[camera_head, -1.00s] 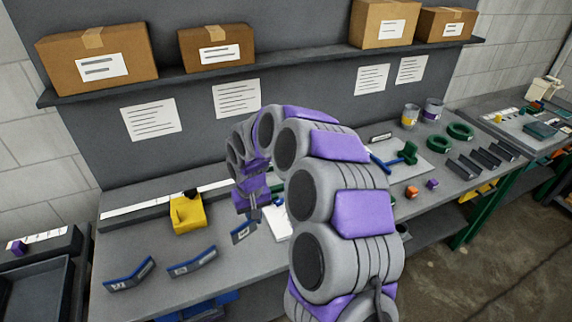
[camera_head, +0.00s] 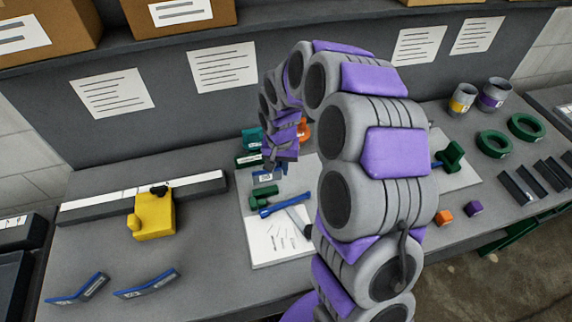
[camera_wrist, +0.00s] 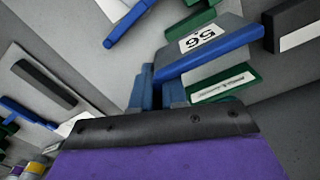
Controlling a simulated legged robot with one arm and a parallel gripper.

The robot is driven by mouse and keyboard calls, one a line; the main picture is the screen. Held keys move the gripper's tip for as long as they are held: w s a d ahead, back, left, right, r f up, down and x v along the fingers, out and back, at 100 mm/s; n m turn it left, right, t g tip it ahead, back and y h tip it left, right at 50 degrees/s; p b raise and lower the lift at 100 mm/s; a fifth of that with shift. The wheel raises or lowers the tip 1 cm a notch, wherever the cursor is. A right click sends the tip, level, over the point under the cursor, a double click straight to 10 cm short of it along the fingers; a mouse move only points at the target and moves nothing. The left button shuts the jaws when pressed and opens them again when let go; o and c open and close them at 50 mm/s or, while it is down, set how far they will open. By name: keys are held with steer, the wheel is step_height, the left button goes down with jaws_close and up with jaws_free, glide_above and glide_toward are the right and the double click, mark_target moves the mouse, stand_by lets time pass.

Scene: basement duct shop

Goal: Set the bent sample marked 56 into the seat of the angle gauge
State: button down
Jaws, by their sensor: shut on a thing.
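My gripper (camera_head: 280,158) is shut on the bent sample marked 56 (camera_head: 266,179), a grey strip with a blue edge and a white label. In the wrist view the sample (camera_wrist: 205,45) reads 56 upside down, and its blue edge lies at my fingertips (camera_wrist: 158,88). I hold it over the back of a white sheet. Just in front of it a green block (camera_head: 262,200) with a blue bar (camera_head: 286,204) sits on the sheet; this may be the angle gauge. I cannot make out its seat or the sample's clearance.
Two more bent samples (camera_head: 78,289) (camera_head: 147,283) lie at front left. A yellow block (camera_head: 153,213) stands by a long rail. Green and orange pieces crowd behind my gripper. Green rings (camera_head: 493,144) and cups stand at right.

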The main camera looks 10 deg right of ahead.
steer(key=f, duration=0.1)
steer(key=f+b, duration=0.1)
steer(key=f, duration=0.1)
steer(key=f+b, duration=0.1)
steer(key=shift+s+d+f, duration=0.1)
steer(key=shift+d+f, duration=0.2)
steer(key=shift+d, duration=0.1)
steer(key=shift+d+f, duration=0.25)
steer(key=shift+a, duration=0.95)
steer(key=shift+d, duration=0.95)
steer(key=shift+a, duration=0.4)
steer(key=shift+d+f, duration=0.1)
steer(key=shift+d, duration=0.35)
steer(key=shift+f, duration=0.1)
